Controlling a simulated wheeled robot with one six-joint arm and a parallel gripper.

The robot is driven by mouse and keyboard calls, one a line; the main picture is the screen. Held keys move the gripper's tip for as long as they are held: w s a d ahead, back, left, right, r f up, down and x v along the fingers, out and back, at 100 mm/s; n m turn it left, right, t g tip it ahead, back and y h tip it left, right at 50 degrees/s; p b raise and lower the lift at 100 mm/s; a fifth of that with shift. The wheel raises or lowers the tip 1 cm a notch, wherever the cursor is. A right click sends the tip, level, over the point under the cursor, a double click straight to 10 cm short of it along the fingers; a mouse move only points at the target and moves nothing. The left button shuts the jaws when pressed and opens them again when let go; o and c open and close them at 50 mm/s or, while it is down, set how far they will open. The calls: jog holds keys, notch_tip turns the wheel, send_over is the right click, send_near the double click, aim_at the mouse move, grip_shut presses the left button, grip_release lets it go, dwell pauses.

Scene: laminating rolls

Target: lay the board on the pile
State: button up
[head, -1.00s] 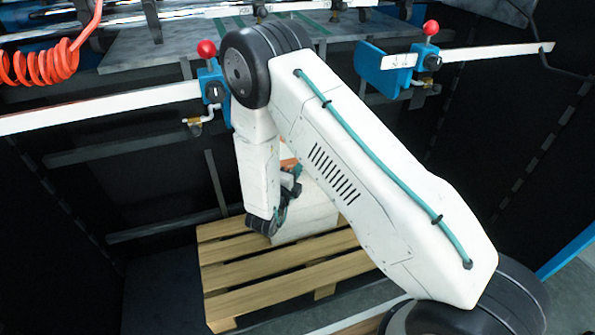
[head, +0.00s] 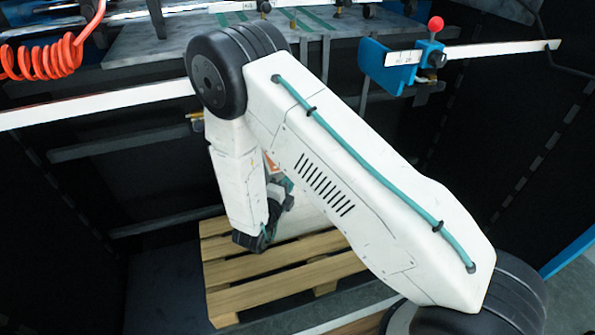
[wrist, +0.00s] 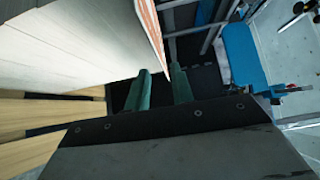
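The pile (head: 315,212), a white block of layered sheets, stands on the wooden pallet (head: 255,297), mostly behind my arm in the head view. In the wrist view the pile (wrist: 75,55) fills the upper left, with an orange and white edge along its right. My gripper (wrist: 160,90) has two green fingers with a gap between them. Dark background shows through the gap and nothing is held there. The fingertips are close to the pile's corner; I cannot tell whether they touch it. I cannot make out a separate board.
A grey machine table (head: 150,42) with rails lies behind. A blue clamp with a red knob (head: 436,24) sits on a white bar at right. A coiled orange hose (head: 45,55) hangs at left. Dark walls flank the pallet. A brown edge (head: 350,324) shows at the bottom.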

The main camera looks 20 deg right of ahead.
jog(key=v, duration=0.5)
jog(key=shift+s, duration=0.1)
